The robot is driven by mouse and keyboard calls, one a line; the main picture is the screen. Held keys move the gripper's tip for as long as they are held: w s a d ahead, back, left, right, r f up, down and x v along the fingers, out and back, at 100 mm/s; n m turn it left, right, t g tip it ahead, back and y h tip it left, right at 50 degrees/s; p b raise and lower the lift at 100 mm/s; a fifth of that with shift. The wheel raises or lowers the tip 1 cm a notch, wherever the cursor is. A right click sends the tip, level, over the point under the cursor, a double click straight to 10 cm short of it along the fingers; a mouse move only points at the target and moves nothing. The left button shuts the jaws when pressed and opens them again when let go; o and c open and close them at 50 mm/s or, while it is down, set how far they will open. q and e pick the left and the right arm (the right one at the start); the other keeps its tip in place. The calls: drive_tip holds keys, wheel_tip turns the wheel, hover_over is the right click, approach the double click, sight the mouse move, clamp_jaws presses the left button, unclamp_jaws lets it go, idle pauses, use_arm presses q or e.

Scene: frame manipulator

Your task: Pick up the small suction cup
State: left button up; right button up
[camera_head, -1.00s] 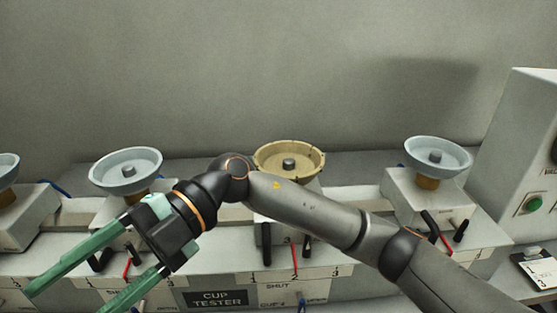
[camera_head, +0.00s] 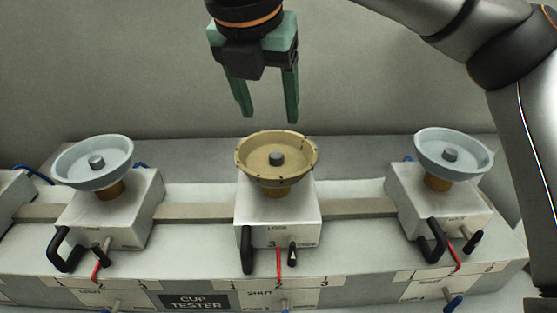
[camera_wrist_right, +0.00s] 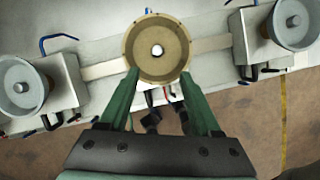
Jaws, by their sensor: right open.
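Three suction cups stand upright on white blocks: a tan one (camera_head: 253,163) in the middle, a pale blue-grey one (camera_head: 75,170) at left and another (camera_head: 472,164) at right. I cannot tell from their similar sizes which is the small one. My right gripper (camera_head: 270,117) is open and empty, pointing down above the tan cup. In the right wrist view, the tan cup (camera_wrist_right: 140,45) lies just ahead of the green fingertips (camera_wrist_right: 159,74), with no clear contact. The blue-grey cups (camera_wrist_right: 14,92) show at the sides there. My left gripper is out of view.
The white blocks sit along a rail (camera_head: 360,208) on the cup tester bench (camera_head: 135,296). Black handles (camera_head: 247,250) and red levers (camera_head: 279,262) stick out at the front of the blocks. A plain grey wall (camera_head: 120,70) stands behind, with free room above the cups.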

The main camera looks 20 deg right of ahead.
hover_over(276, 155)
drive_tip(key=s+a, duration=0.1)
drive_tip(key=s, duration=0.2)
drive_tip(key=f, duration=0.5)
drive_tip(key=shift+w+a+f, duration=0.2)
drive_tip(key=shift+f, duration=0.15)
drive_tip(key=shift+p+x, duration=0.65)
drive_tip(key=shift+x, duration=2.05)
drive_tip(key=shift+w+a, duration=0.1)
drive_tip(key=shift+a, duration=0.05)
clamp_jaws()
drive_tip(key=shift+r, duration=0.1)
